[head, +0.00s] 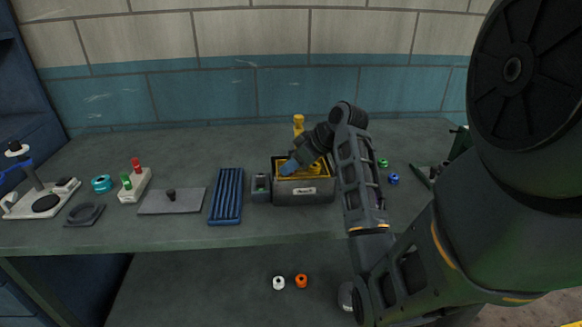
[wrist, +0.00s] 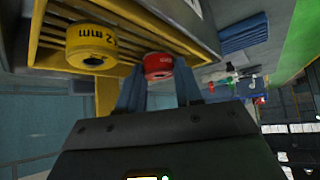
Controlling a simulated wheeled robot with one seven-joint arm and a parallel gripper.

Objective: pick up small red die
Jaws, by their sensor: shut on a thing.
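The small red die (wrist: 157,66) is a short red ring-like piece with small white marks, seen in the wrist view between the blue fingertips of my gripper (wrist: 160,80). My gripper is shut on it. The die is close to the slats of a yellow rack (wrist: 45,45); I cannot tell whether it touches them. A larger yellow die (wrist: 92,42) marked "2 mm" is beside it on the rack. In the head view my gripper (head: 289,168) is over the grey box (head: 305,197) that holds the yellow rack, and the red die is hidden there.
A small grey holder (head: 261,195) and a blue ribbed tray (head: 227,200) stand just left of the box. A yellow post (head: 298,122) rises behind it. Green (head: 383,162) and blue (head: 393,179) pieces lie to the right. White (head: 278,283) and orange (head: 301,281) pieces lie below.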

